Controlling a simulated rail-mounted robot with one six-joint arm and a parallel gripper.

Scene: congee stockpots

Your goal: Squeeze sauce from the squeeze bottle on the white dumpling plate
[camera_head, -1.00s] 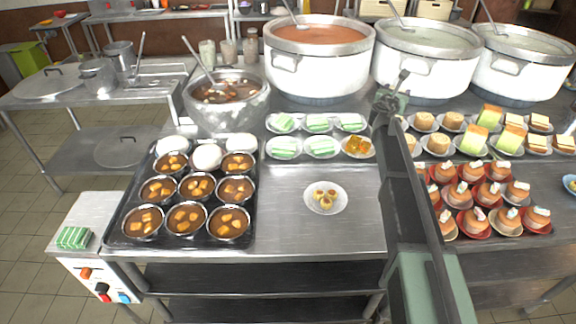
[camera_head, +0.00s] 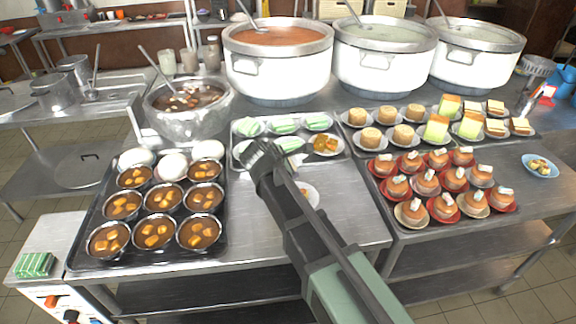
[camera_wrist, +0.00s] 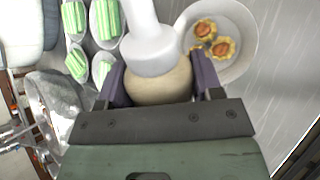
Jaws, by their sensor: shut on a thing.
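My gripper (camera_wrist: 152,90) is shut on the squeeze bottle (camera_wrist: 158,84), which has a beige body and a white cap and nozzle. In the wrist view the nozzle points toward the top of the picture, beside the white dumpling plate (camera_wrist: 240,66). The plate holds a few small yellow dumplings with brown centres. In the head view my gripper (camera_head: 260,158) is above the table, left of the plate (camera_head: 312,196). My arm hides most of the plate there, and I cannot make out the bottle. I see no sauce coming from the nozzle.
Plates of green-and-white food (camera_head: 284,126) lie behind my gripper. A black tray (camera_head: 88,256) of brown soup bowls is at left. Trays of cakes and red plates (camera_head: 425,180) are at right. Large white stockpots (camera_head: 280,75) stand behind. Bare steel counter (camera_head: 345,215) lies right of the plate.

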